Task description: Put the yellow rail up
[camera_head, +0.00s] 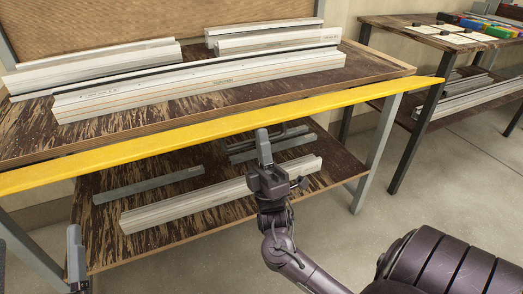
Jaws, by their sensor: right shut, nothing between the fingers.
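The bench top (375,66) holds several pale metal profiles (200,84). Its lower shelf (135,170) holds more profiles (215,195). A second table (385,22) at the right carries cards and coloured items. The grey floor (455,185) between is clear.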

